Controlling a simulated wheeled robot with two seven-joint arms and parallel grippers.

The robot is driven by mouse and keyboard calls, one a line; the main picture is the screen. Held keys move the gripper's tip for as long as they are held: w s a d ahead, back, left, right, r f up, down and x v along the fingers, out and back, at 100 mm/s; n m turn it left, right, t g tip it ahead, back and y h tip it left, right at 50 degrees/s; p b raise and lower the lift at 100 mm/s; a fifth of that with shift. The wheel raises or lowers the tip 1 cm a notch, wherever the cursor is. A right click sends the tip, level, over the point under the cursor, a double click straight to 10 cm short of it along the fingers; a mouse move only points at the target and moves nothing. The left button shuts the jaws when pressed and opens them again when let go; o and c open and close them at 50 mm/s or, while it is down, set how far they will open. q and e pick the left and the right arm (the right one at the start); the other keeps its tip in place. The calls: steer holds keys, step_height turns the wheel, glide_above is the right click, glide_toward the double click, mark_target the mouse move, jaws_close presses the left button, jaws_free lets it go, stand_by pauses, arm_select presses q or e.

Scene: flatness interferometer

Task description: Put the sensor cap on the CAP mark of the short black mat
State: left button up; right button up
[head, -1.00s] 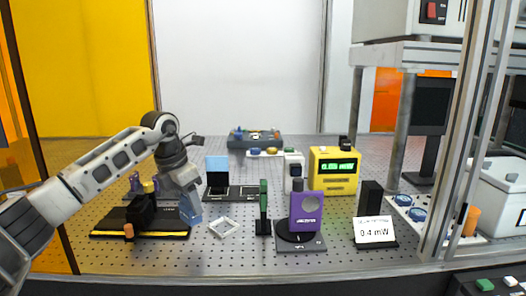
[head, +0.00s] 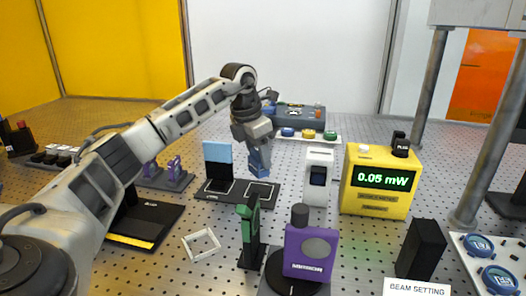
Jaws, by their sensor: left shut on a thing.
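The short black mat (head: 238,191) lies left of the middle of the perforated table, with white outlined marks on it; their lettering is too small to read. A light-blue panel with a dark lower part (head: 217,153) stands on its left end. My left gripper (head: 259,170) is just above the mat's right part, pointing down, with blue fingers. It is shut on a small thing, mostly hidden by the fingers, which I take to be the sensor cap. A white sensor unit (head: 318,160) with a dark window stands right of the mat. My right gripper is out of view.
A yellow power meter (head: 376,182) reads 0.05 mW. In front stand a green holder (head: 249,222), a purple mount (head: 311,252) and a black block (head: 421,248). A white square frame (head: 201,244) lies front left. A grey box (head: 300,116) stands behind.

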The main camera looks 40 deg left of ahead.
mark_target(259, 170)
arm_select(q)
steer(key=shift+f+b, duration=0.3)
steer(key=shift+f, duration=0.15)
steer(key=b+x, duration=0.3)
steer(key=shift+s+a+f, duration=0.1)
steer(key=shift+s+f, duration=0.15)
steer(key=shift+s, duration=0.05)
steer(key=shift+f+b, duration=0.3)
steer(key=shift+b, duration=0.1)
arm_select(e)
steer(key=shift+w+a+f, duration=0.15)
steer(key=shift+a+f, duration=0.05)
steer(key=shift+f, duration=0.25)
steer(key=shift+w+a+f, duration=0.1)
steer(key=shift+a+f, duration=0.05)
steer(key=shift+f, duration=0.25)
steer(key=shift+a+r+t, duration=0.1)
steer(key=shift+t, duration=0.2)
arm_select(q)
steer(key=shift+f, duration=0.4)
steer(key=o, duration=0.9)
